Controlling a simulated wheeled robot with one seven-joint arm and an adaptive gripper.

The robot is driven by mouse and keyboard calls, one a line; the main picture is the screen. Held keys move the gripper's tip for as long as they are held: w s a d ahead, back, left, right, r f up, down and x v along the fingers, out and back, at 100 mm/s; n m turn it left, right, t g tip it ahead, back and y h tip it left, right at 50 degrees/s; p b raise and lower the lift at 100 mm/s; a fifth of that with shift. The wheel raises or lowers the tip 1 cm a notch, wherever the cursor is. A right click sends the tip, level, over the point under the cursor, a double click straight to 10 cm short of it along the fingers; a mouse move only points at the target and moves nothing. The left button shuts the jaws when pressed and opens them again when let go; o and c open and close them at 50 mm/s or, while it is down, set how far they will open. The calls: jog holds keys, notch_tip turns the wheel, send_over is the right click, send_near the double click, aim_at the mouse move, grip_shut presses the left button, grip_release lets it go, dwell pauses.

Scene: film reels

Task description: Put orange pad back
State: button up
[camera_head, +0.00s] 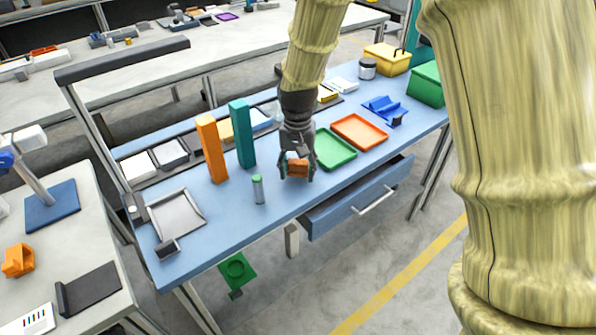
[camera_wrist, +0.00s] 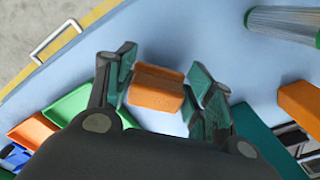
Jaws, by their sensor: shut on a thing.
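My gripper (camera_head: 297,174) is shut on a small orange block (camera_head: 298,168), the likely orange pad, near the front edge of the blue table. In the wrist view the block (camera_wrist: 156,88) sits between the green fingertips of my gripper (camera_wrist: 157,92). I cannot tell whether the block touches the table. An orange tray (camera_head: 360,132) lies to the right, beyond a green tray (camera_head: 332,149). Both look empty. The orange tray (camera_wrist: 32,132) and green tray (camera_wrist: 68,104) also show partly in the wrist view, left of the gripper.
A tall orange block (camera_head: 211,148) and a tall teal block (camera_head: 242,134) stand left of my gripper. A green-capped cylinder (camera_head: 258,189) stands nearer. A drawer (camera_head: 360,197) is partly open below the front edge. A blue holder (camera_head: 384,108) lies right of the trays.

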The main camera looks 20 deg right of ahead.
aim_at(298, 173)
jog(key=shift+f, duration=0.8)
jog(key=shift+f, duration=0.1)
jog(key=o, duration=0.9)
notch_tip(298, 173, up, 12)
jog(key=shift+r, duration=0.15)
